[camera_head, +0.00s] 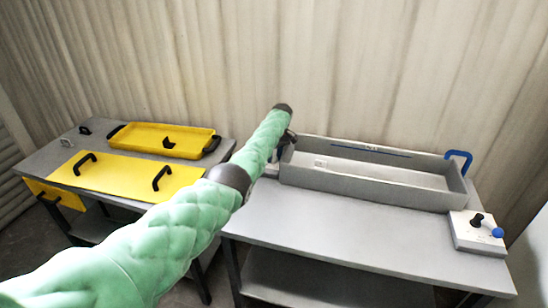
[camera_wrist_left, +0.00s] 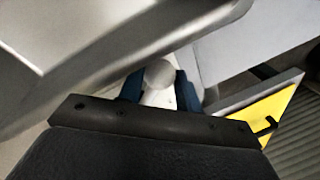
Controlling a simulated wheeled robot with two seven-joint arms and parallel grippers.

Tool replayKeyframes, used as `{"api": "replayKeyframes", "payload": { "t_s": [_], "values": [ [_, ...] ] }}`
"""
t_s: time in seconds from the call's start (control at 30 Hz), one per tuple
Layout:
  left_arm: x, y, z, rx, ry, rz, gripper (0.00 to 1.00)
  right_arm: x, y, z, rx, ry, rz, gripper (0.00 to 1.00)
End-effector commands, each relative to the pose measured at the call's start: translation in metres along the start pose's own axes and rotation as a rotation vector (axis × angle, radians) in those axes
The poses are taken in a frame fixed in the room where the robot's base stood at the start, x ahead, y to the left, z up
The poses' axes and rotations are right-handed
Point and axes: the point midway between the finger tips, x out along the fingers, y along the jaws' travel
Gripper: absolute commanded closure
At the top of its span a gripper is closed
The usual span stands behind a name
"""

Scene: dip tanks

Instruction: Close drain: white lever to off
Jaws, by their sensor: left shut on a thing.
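The grey tank (camera_head: 375,182) stands on the right table, and my left arm reaches to its left end. My left gripper (camera_head: 287,140) is small and mostly hidden behind my own arm in the head view. In the left wrist view, the blue fingers of this gripper (camera_wrist_left: 158,88) are on either side of the round white knob of the white lever (camera_wrist_left: 158,73), shut on it. The lever lies close beside the tank's grey wall. In the head view the lever cannot be made out. My right gripper is in neither view.
A control box (camera_head: 478,234) with a black knob and a blue knob sits at the right table's front right corner. A blue handle (camera_head: 459,160) rises at the tank's right end. A yellow tray (camera_head: 140,139) and yellow lid (camera_head: 125,176) lie on the left table. The right table's front is clear.

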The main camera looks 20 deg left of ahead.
Motion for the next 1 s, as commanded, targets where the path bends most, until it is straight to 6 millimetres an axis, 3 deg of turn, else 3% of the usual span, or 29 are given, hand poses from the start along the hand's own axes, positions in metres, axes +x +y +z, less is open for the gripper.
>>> {"api": "replayKeyframes", "payload": {
  "t_s": [0.13,0.17,0.23,0.67,1.0],
  "values": [
    [-0.002,0.001,0.000,0.000,0.002,0.004,1.00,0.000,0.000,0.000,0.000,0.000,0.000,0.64],
    [-0.002,0.001,0.000,0.000,0.002,0.004,0.60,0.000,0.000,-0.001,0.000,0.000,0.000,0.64],
    [-0.002,0.001,0.000,0.001,0.002,0.004,0.46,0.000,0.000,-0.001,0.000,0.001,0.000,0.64],
    [-0.003,-0.003,-0.001,0.041,0.009,0.002,0.45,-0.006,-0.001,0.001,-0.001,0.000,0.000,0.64],
    [0.002,-0.024,-0.009,0.328,0.067,0.000,0.45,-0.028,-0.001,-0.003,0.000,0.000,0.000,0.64]
  ]
}}
